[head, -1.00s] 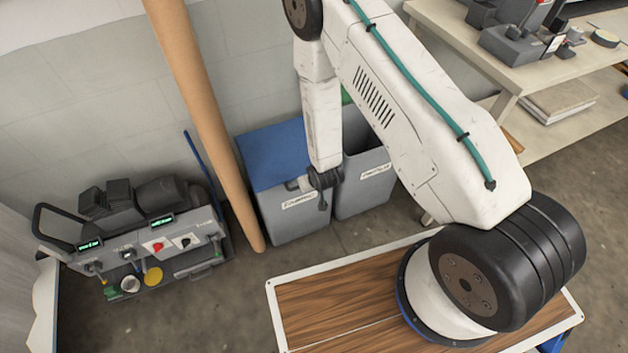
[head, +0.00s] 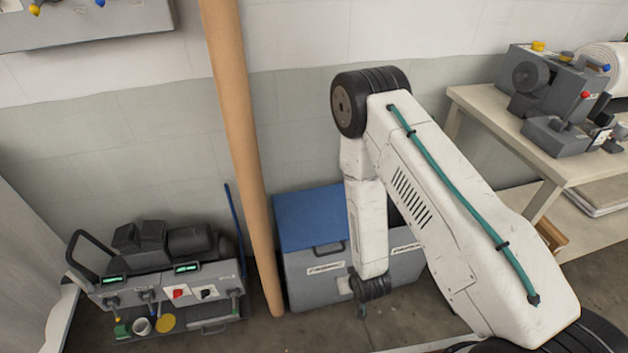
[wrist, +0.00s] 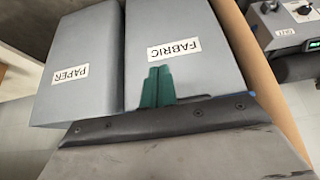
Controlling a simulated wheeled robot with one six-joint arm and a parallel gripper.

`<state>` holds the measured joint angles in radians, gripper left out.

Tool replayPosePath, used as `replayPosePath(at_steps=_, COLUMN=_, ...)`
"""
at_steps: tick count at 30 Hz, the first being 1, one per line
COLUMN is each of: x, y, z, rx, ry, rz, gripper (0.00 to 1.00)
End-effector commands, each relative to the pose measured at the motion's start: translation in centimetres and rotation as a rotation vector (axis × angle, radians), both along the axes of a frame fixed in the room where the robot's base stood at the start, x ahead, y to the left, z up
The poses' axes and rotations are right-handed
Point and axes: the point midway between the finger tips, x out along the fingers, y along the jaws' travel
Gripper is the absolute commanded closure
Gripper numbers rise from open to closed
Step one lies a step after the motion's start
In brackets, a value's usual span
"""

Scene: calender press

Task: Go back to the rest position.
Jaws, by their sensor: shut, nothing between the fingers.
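My gripper hangs low at the end of my white arm in the head view (head: 362,310), in front of two grey bins. In the wrist view its two green fingers (wrist: 157,86) are together with nothing between them. They show against the front of the bin labelled FABRIC (wrist: 190,25), apparently clear of it. My forearm points straight down, and the upper arm slopes down to the right toward the base.
The blue-lidded bin (head: 306,222) stands beside the tan post (head: 240,150). The PAPER bin (wrist: 75,50) is next to it. A grey machine cart (head: 165,275) stands left. A workbench (head: 555,150) with equipment (head: 550,85) is at right. Some floor shows.

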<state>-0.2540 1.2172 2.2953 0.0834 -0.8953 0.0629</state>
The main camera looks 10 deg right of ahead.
Motion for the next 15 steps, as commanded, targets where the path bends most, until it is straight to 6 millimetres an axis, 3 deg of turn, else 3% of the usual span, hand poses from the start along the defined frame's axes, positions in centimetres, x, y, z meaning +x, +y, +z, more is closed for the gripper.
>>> replayPosePath(at_steps=5, x=-0.6, y=-0.3, z=-0.4, rx=-0.009, ry=0.037, rz=-0.001, gripper=1.00)
replayPosePath(at_steps=8, x=-2.5, y=-0.6, z=-1.2, rx=-0.026, ry=0.132, rz=0.003, gripper=1.00)
replayPosePath(at_steps=11, x=-5.5, y=-1.1, z=-1.9, rx=-0.052, ry=0.274, rz=0.008, gripper=1.00)
replayPosePath(at_steps=15, x=-7.6, y=-1.3, z=-0.1, rx=-0.078, ry=0.438, rz=0.016, gripper=1.00)
